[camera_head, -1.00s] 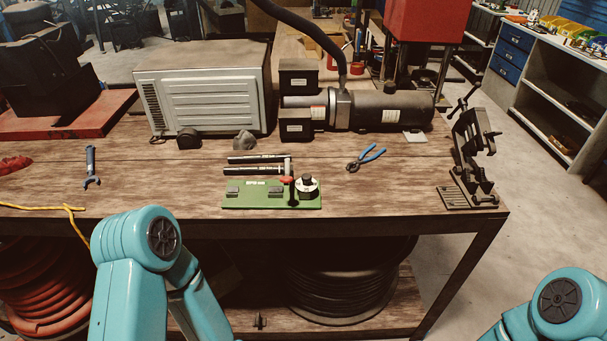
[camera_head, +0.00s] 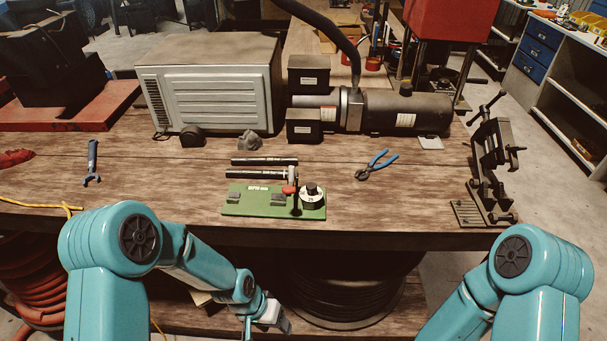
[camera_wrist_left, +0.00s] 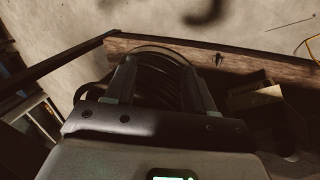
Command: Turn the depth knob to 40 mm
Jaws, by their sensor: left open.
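The depth knob (camera_head: 312,191) is black on a white dial, at the right end of a green board (camera_head: 240,208) on the workbench. The dial marks are too small to read. A red-tipped black lever (camera_head: 294,197) stands just left of the knob. My left gripper (camera_head: 283,325) is low in front of the bench, below its front edge and apart from the board. In the left wrist view my open gripper (camera_wrist_left: 165,75) has nothing between its fingers, with a coiled black hose behind. My right gripper is out of view.
The bench edge (camera_head: 230,231) lies between gripper and board.

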